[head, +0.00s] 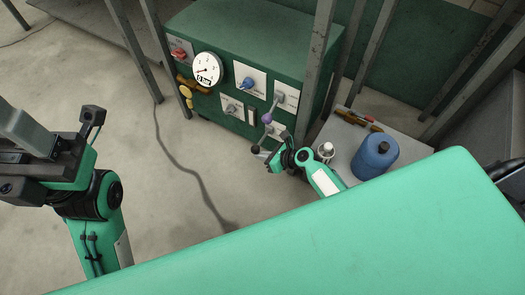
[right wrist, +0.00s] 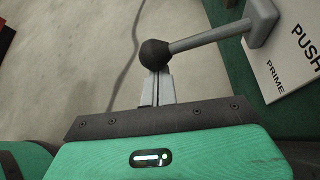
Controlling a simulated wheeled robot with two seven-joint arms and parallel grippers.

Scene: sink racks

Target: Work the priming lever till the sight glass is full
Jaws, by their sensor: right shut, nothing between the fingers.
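The priming lever is a grey arm with a black ball end (right wrist: 154,53), in the right wrist view beside a plate reading PUSH and PRIME (right wrist: 292,62). In the head view its dark ball (head: 255,149) shows low on the front of the green cabinet (head: 222,27). My right gripper (right wrist: 157,86) is shut and empty, its fingertips right at the ball; I cannot tell if they touch. It also shows in the head view (head: 270,160). A narrow upright window (head: 251,115), probably the sight glass, is too small to read. My left gripper (head: 20,128) is at the far left, its fingers unclear.
The cabinet front carries a round gauge (head: 207,69), a red knob (head: 178,54), a blue knob (head: 248,83) and a purple-ended lever (head: 267,118). A blue canister (head: 376,155) stands on a grey surface to the right. Grey posts rise around the cabinet. A cable (head: 184,163) crosses the open floor.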

